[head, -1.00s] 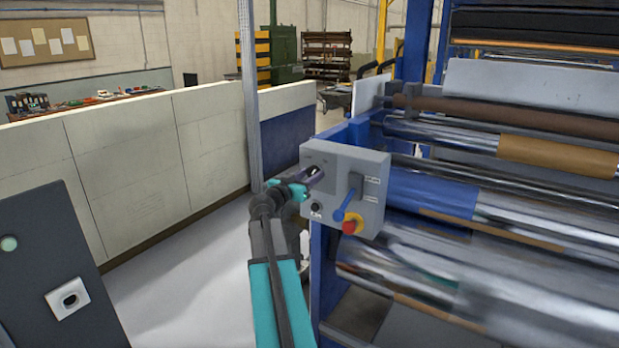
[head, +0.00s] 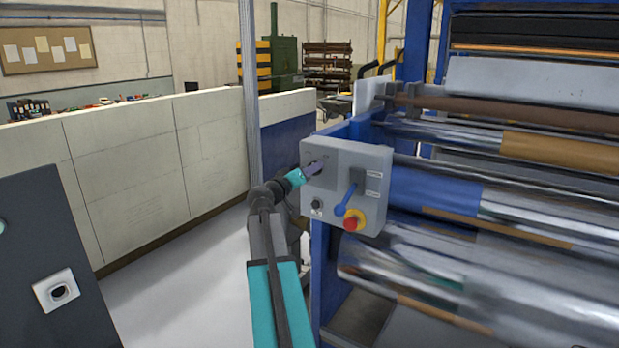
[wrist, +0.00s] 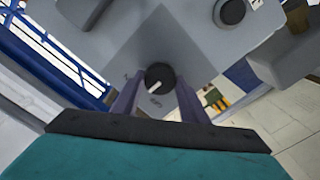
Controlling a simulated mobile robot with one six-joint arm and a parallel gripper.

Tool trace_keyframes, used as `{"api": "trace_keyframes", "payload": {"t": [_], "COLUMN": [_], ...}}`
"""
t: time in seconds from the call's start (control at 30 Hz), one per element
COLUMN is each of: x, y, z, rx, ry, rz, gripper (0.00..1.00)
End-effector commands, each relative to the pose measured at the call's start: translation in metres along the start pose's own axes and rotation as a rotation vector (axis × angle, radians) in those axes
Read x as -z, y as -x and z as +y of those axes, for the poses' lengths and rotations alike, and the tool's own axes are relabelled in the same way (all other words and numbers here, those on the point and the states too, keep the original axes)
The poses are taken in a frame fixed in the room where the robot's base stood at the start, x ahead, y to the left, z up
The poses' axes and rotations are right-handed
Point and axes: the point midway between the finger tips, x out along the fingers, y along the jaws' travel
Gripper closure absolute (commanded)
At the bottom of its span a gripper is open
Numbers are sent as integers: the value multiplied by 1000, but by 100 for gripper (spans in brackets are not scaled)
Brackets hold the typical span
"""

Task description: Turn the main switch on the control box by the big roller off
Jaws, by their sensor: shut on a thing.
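The grey control box (head: 374,160) stands at the left end of the roller machine and also shows in the wrist view (wrist: 155,45). In the wrist view a black rotary knob (wrist: 160,76) with a white pointer line sits on its face, with small markings beside it. The pointer slants toward the lower left there. My gripper (head: 314,168) is at the box's upper left; in the wrist view its two fingers (wrist: 158,92) are shut on this knob, one on each side. In the head view the fingers hide the knob.
The box also carries a black button (head: 317,204), a blue-handled lever (head: 346,201) and a red button on a yellow base (head: 351,222). Blurred rollers (head: 430,265) lie close at the right. A dark cabinet (head: 50,240) stands at the left; pale floor (head: 190,290) is clear between.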

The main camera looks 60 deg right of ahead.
Motion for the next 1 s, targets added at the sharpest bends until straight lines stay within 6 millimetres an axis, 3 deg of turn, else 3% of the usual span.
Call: {"api": "trace_keyframes", "payload": {"t": [0.6,1.0], "x": [1,1], "y": [-1,-1], "z": [0,0], "rx": [-2,-2], "ry": [492,639], "rz": [0,1], "gripper": [83,83]}}
